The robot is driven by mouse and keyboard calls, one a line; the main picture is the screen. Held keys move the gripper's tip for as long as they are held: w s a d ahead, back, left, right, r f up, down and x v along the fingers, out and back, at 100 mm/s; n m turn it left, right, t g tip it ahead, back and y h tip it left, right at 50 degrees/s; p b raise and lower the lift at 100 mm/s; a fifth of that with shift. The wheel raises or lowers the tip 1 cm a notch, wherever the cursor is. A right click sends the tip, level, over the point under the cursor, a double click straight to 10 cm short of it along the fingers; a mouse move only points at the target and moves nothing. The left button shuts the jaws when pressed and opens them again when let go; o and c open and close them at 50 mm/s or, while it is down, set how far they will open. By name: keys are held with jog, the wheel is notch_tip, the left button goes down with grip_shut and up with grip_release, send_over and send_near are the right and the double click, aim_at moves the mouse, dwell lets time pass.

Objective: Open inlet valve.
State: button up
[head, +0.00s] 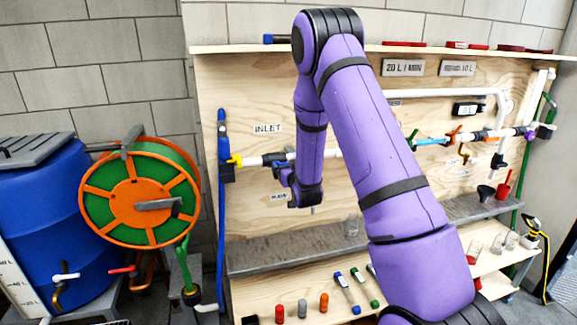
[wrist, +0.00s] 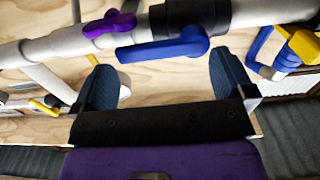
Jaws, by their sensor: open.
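The INLET label (head: 267,128) is on the plywood board above a white pipe. In the wrist view, a blue lever handle (wrist: 165,48) sits on a black fitting (wrist: 190,16) of the white pipe (wrist: 60,45). The lever lies roughly along the pipe. My gripper (wrist: 164,78) is open and empty, its two dark fingers spread on either side of the lever's span, apart from it as far as I can tell. In the head view my gripper is largely hidden by my purple arm, close to the pipe below the label.
A purple handle (wrist: 110,24) is on the same pipe, left of the blue lever. A yellow part (wrist: 303,45) is at the right. A grey shelf (head: 290,250) runs below the board. A hose reel (head: 140,195) and blue barrel (head: 45,225) stand at left.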

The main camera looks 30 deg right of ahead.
jog(key=v, duration=0.9)
jog(key=shift+s+r, duration=0.1)
jog(key=s+a+r+n+g+y, duration=0.1)
jog(key=s+a+r+g+y, duration=0.2)
jog(key=r, duration=0.5)
jog(key=s+a+r+g+y, duration=0.1)
jog(key=s+a+r+g, duration=0.2)
jog(key=s+a+r, duration=0.4)
jog(key=s+a+r+g, duration=0.1)
jog(key=s+r+g, duration=0.1)
jog(key=s, duration=0.6)
jog(key=s+a+r+n+g, duration=0.1)
jog(key=s+a+r+g, duration=0.1)
jog(key=s, duration=0.6)
jog(key=s+a+r+n+g+y, duration=0.1)
jog(key=s+r+g, duration=0.1)
jog(key=s, duration=0.6)
jog(key=shift+a+r, duration=0.25)
jog(key=shift+r, duration=0.55)
